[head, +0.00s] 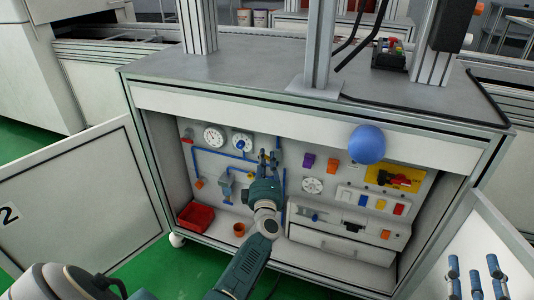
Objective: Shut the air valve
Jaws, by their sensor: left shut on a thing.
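My left gripper (268,157) reaches into the open cabinet under the table and is at the blue pipes on the back panel. It is shut on a small part there, which looks like the air valve's handle; the fingers hide most of it, so its angle cannot be told. My right gripper is not in view.
Both cabinet doors stand open, left (75,195) and right (487,250). A red switch (395,179) on a yellow plate and a drawer unit (340,243) are to the right. A red bin (194,217) and orange cup (239,230) stand below.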

